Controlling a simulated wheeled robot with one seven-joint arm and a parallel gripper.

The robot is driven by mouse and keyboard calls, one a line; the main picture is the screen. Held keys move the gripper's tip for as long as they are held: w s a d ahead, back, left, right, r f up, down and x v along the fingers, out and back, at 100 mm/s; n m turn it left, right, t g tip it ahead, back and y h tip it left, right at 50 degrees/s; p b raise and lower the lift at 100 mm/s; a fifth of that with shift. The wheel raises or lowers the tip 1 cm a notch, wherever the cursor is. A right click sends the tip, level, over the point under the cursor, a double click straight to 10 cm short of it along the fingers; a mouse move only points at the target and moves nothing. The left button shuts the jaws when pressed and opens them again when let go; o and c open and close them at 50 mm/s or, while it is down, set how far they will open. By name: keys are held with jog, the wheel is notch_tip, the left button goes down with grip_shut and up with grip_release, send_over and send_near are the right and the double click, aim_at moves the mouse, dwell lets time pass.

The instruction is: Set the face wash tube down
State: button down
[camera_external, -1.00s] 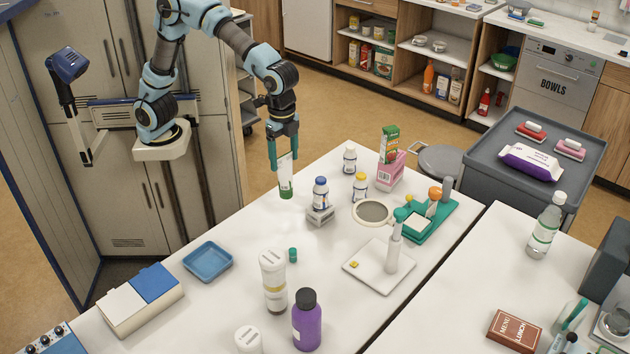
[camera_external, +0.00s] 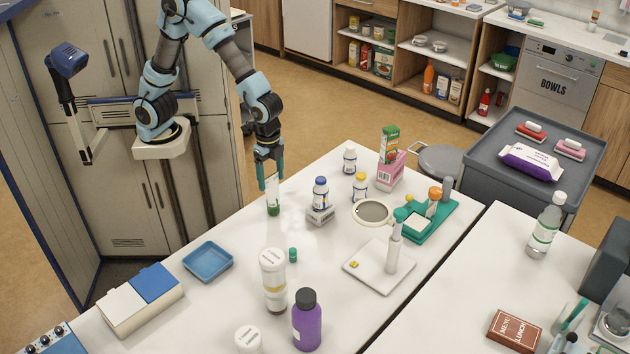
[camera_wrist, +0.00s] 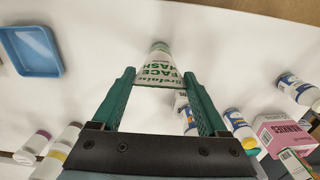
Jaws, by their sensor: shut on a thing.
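The face wash tube (camera_external: 273,197) is white with a green cap and stands upright, cap down, at the far left part of the white table (camera_external: 225,295). My gripper (camera_external: 271,180) is shut on its upper part from above. In the wrist view the tube (camera_wrist: 158,66), with green FACE WASH lettering, sits between the two green fingers of my gripper (camera_wrist: 160,92). The cap end is low at the table top; I cannot tell whether it touches.
A blue-capped bottle (camera_external: 320,193) on a small grey block stands just right of the tube. A blue tray (camera_external: 208,262) lies to the left front. A white pill bottle (camera_external: 273,280) and a purple bottle (camera_external: 307,322) stand nearer. Table around the tube is clear.

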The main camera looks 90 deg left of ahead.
jog(key=shift+f, duration=0.2)
jog(key=shift+f, duration=0.2)
grip_release()
jog(key=shift+r, duration=0.1)
notch_tip(320, 180, up, 12)
jog(key=b, duration=0.1)
jog(key=s+a+f+n, duration=0.2)
jog(key=a+f, duration=0.1)
jog(key=a, duration=0.3)
jog(key=s+a+f+n+t, duration=0.1)
jog(key=s+a+f+n, duration=0.2)
jog(key=a, duration=0.4)
jog(key=s+a+f+n, duration=0.2)
jog(key=a+f, duration=0.3)
jog(key=a, duration=0.2)
jog(key=shift+s+a+f+n+t, duration=0.2)
jog(key=shift+s+f+n+t, duration=0.1)
jog(key=shift+s+n, duration=0.1)
